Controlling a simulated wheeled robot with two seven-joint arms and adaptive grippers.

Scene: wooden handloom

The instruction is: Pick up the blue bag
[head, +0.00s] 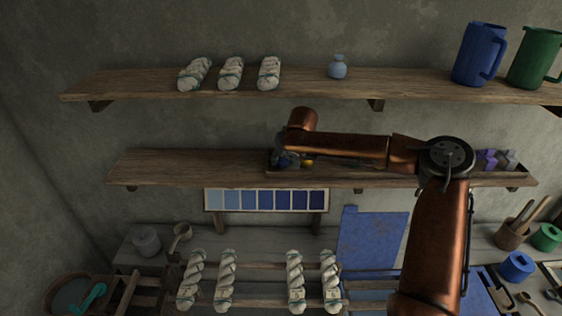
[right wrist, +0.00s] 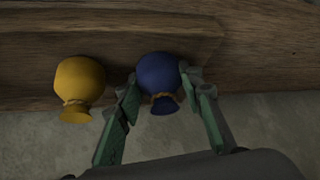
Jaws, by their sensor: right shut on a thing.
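The blue bag (right wrist: 158,76) is a small dark blue pouch with a yellow tie at its neck. In the right wrist view it sits between the two green-padded fingers of my right gripper (right wrist: 160,100), which is shut on it. The bag is at the wooden middle shelf (right wrist: 250,55); I cannot tell whether it still rests on it. In the head view my right gripper (head: 282,157) is at the left end of the tray on the middle shelf (head: 180,163), and the arm covers much of the tray. My left gripper is not in view.
A yellow bag (right wrist: 80,85) stands close to the left of the gripper in the right wrist view. Purple and grey items (head: 487,159) are at the tray's right end. The upper shelf (head: 400,84) holds yarn skeins (head: 231,73), a small bottle (head: 338,67) and jugs (head: 480,54).

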